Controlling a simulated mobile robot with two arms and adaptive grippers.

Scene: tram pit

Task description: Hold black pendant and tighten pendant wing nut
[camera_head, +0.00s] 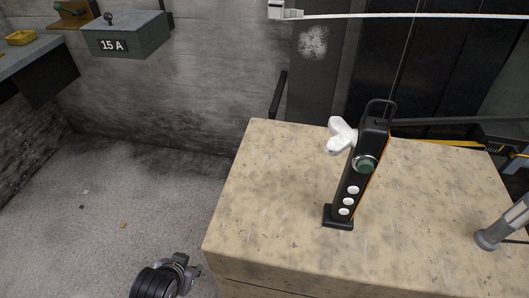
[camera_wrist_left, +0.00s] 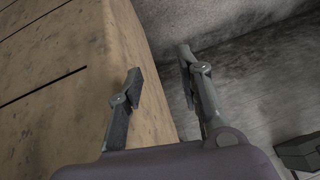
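The black pendant (camera_head: 345,185) stands upright on the speckled worktop, with a loop handle on top, a green round button and several white buttons on its face. The white pendant wing nut (camera_head: 341,136) sticks out at its upper left side. My left gripper (camera_head: 188,268) is low in the head view, left of the worktop's front corner and well away from the pendant. In the left wrist view its two fingers (camera_wrist_left: 158,75) are spread apart with nothing between them.
The worktop (camera_head: 265,190) is mostly clear around the pendant. A grey box marked 15 A (camera_head: 125,38) is on the back wall. A yellow tray (camera_head: 20,37) sits at far left. The floor left is open.

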